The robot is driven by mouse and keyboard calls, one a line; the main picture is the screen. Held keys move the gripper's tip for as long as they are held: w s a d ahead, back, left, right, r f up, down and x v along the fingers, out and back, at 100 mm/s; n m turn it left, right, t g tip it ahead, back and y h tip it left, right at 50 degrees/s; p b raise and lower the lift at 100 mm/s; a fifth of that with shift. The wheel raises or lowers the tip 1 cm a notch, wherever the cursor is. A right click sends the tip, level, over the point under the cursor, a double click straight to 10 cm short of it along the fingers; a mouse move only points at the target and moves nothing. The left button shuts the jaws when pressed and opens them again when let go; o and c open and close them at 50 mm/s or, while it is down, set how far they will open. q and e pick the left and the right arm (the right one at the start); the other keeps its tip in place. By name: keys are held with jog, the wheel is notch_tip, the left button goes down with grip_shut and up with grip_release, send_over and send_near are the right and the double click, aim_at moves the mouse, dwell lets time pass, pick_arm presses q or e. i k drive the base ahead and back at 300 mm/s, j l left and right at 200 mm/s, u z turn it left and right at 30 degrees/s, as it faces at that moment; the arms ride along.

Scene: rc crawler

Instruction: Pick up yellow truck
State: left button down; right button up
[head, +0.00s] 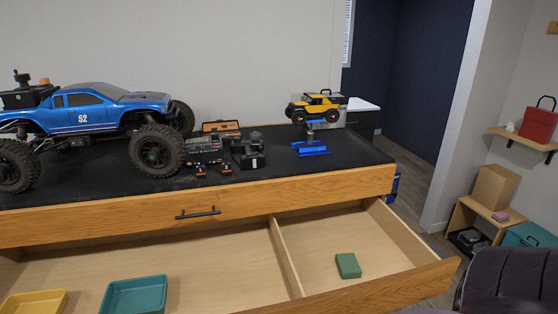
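The yellow truck (313,107) is a small yellow crawler with black wheels. It sits raised on a blue stand (311,148) near the right end of the black bench top. A grey case stands close behind it and partly shows at its right. Neither of my grippers shows in the head view.
A large blue truck (92,112) takes up the left of the bench top (233,184). Small tools and dark boxes (247,151) lie between the trucks. Below, an open drawer (221,285) juts out, holding a teal tray (135,296), a yellow tray (33,303) and a green block (348,265).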

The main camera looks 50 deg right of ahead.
aim_at(323, 103)
jog(key=z, duration=1.75)
